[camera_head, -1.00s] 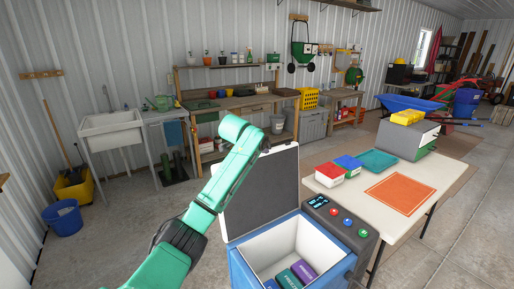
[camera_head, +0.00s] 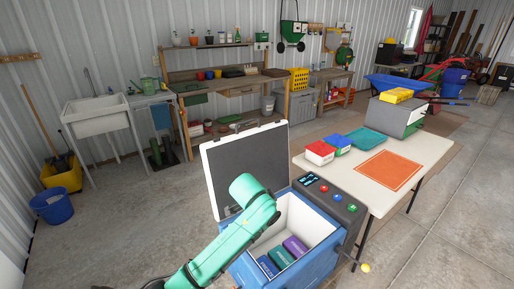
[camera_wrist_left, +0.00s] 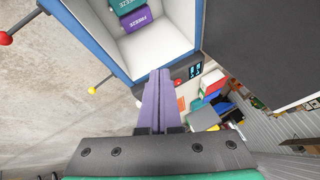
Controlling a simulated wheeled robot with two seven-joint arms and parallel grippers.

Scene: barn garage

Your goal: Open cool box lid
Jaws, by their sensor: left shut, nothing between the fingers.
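The blue cool box (camera_head: 300,279) stands in front of me with a white interior. Its lid (camera_head: 264,156), dark inside with a pale rim, stands up open at the back left of the box. Several freeze packs, including a purple one (camera_head: 295,246), lie inside. My left arm reaches across the box's left side in the head view; its fingers are hidden there. In the left wrist view my left gripper (camera_wrist_left: 159,74) is shut and empty, near the box's rim (camera_wrist_left: 120,74). The dark lid (camera_wrist_left: 265,50) is to its right. My right gripper is not in view.
A control panel (camera_head: 330,196) with coloured buttons is on the box's right edge. A yellow-knobbed lever (camera_head: 365,268) sticks out at its front right. A pale table (camera_head: 433,174) with small boxes and an orange mat stands right.

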